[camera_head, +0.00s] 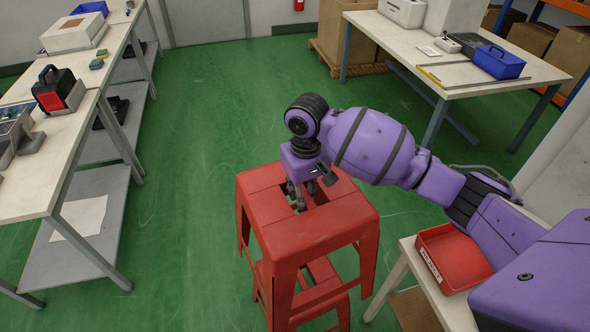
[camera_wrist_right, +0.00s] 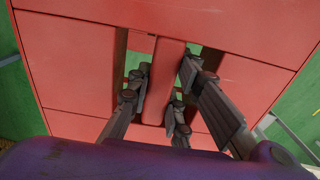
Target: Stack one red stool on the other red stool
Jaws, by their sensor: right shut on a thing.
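One red stool (camera_head: 320,222) is upright in the middle of the head view, above the green floor. My right gripper (camera_head: 302,192) reaches down onto its seat and is shut on the seat's middle bar, its fingers in the slots on both sides. The right wrist view shows the fingers around that bar (camera_wrist_right: 160,80) and the flat red seat. The other red stool (camera_head: 335,301) is lower and partly hidden under the first one, between its legs. I cannot tell whether the two stools touch. My left gripper is not in view.
A long workbench (camera_head: 32,185) with tools stands at the left. Another table (camera_head: 465,72) with a blue bin (camera_head: 498,64) is at the back right. A red tray (camera_head: 455,258) lies on a small table at the right, near the stools. Green floor is clear behind and left.

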